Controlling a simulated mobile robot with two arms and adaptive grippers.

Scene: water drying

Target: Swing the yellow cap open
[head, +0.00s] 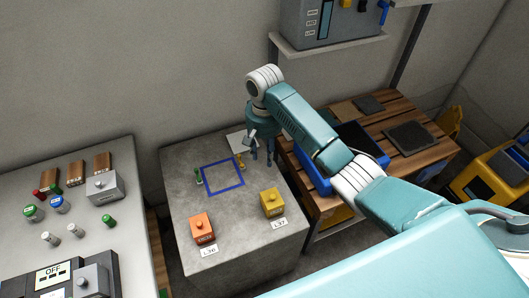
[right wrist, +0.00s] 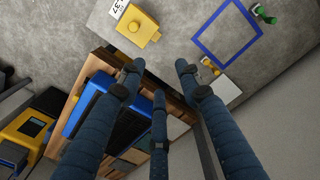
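A small yellow piece (head: 240,161) stands at the right edge of a blue square outline on the grey block; it also shows in the right wrist view (right wrist: 208,63). A yellow box (head: 272,203) with a raised top knob sits nearer, by label L37; the right wrist view shows it too (right wrist: 137,27). I cannot tell which of these carries the cap. My right gripper (head: 262,159) points down just right of the small yellow piece, apart from it. In the right wrist view its fingers (right wrist: 159,72) are spread and empty. My left gripper is not in view.
The grey block (head: 185,215) also bears an orange box (head: 202,228), a small green piece (head: 198,177) and a pale plate (head: 236,142). A blue bin (head: 312,180) stands on the wooden table to the right.

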